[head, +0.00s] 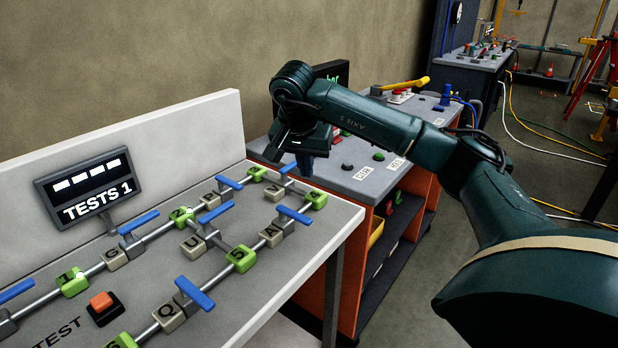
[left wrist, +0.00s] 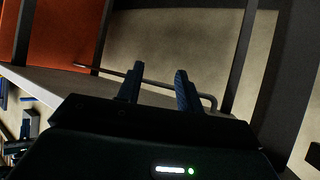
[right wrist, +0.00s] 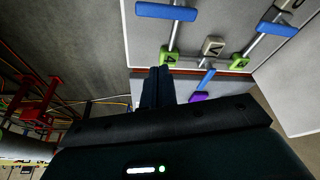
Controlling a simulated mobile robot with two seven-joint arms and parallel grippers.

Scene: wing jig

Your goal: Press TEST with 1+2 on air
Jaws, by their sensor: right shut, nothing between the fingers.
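The orange-red TEST button (head: 102,302) sits on a black base at the near left of the white bench. Green block 1 (head: 72,282) and green block 2 (head: 182,215) sit on the pipes; each seems to show a small bright dot. The display (head: 90,190) reads TESTS 1 under several white bars. My right gripper (head: 305,162) is shut and empty, above the bench's far right end, well away from TEST. Its closed fingers (right wrist: 158,88) appear beside green block 4 (right wrist: 169,57). My left gripper (left wrist: 158,88) is open and empty, facing a panel and a bar.
Green block 5 (head: 242,258) is nearer the front edge. A grey-topped orange cabinet (head: 350,180) with buttons adjoins the bench on the right. Cables lie on the floor beyond.

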